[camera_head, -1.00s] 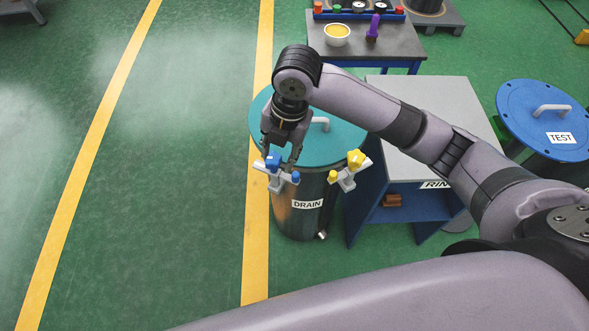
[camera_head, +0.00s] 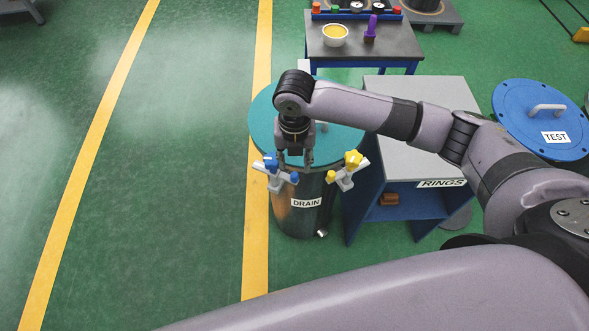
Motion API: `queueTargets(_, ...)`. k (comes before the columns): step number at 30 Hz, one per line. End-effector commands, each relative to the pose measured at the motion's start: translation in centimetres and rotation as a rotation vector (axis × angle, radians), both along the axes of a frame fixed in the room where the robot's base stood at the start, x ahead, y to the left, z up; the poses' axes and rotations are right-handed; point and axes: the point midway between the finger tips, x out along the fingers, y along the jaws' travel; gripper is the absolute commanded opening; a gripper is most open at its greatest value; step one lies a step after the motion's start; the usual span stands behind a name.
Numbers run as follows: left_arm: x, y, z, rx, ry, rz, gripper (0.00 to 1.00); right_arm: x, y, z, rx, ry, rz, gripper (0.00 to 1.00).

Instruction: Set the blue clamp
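The blue clamp (camera_head: 279,183), a pale grey body with blue knobs, sits on the front left rim of the drum labelled DRAIN (camera_head: 300,217). The drum has a teal lid (camera_head: 341,140). A matching yellow clamp (camera_head: 346,179) sits on the rim to the right. My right gripper (camera_head: 296,163) points down over the front of the lid, just by the blue clamp. Its two fingers are apart with nothing seen between them. I cannot tell whether a finger touches the clamp. The gripper and arm hide part of the lid and its handle. My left gripper is not in view.
A grey-topped blue stand labelled RINGS (camera_head: 400,165) is right of the drum, with a brown item (camera_head: 389,199) inside. A blue-lidded TEST drum (camera_head: 515,100) is further right. A table (camera_head: 385,45) behind holds a bowl (camera_head: 334,35) and a purple tool (camera_head: 370,30). Floor on the left is clear.

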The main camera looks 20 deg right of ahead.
Motion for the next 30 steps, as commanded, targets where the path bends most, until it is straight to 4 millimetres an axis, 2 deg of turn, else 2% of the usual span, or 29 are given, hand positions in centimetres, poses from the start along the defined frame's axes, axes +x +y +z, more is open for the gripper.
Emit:
queueTargets(6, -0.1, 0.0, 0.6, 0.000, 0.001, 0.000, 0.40, -0.1, 0.0, -4.0, 0.000, 0.002, -0.001, 0.38)
queueTargets(12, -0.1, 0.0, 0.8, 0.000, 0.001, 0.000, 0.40, 0.0, 0.0, -5.8, -0.001, 0.000, 0.000, 0.38)
queueTargets(22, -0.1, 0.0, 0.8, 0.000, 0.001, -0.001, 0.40, 0.0, 0.0, -6.2, 0.000, -0.001, 0.000, 0.38)
queueTargets(30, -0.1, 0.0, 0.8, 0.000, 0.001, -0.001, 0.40, 0.0, 0.0, -6.1, 0.000, -0.001, 0.000, 0.20)
